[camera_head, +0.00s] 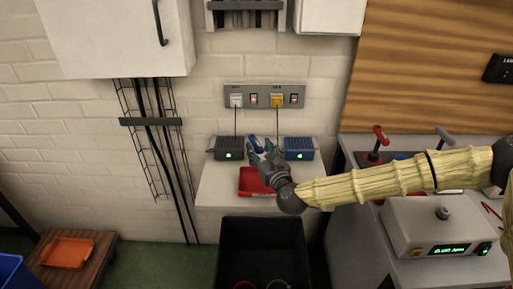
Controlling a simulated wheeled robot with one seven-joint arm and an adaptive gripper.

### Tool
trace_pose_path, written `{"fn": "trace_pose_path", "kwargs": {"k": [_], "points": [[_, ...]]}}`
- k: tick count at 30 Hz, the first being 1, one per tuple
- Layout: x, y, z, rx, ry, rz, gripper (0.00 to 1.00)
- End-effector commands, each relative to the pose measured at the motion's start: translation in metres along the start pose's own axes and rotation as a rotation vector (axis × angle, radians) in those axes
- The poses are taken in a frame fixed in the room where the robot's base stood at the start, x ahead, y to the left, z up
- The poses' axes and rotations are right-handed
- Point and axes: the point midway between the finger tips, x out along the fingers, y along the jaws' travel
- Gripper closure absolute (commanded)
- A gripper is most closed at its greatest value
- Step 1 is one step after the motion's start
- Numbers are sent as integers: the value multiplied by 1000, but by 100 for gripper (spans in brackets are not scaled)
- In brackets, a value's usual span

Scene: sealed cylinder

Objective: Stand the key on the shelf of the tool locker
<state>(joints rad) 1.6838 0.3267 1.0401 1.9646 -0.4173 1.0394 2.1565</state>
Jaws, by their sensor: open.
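My gripper (263,147) reaches in from the right and is open above the back of a small white ledge (215,188). Small blue and teal parts show at its fingertips. I cannot tell whether they belong to the gripper or to something behind it. I cannot make out a key; it may be hidden by my gripper or too small to see. A white wall cabinet (110,35) with a dark handle hangs at the upper left, its door shut. I cannot tell whether it is the tool locker, and no shelf inside it shows.
A socket panel (264,96) is above. A dark bin (262,235) stands below. A machine (440,225) and red-handled lever (379,138) are at right.

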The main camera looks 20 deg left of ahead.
Motion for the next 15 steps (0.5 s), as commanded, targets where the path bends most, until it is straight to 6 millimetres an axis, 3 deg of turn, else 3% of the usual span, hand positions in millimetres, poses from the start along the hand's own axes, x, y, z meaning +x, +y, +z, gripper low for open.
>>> {"fn": "trace_pose_path", "kwargs": {"k": [9,15], "points": [[38,-4,5,-2,0,-4,54],[45,-5,4,0,0,-3,54]]}}
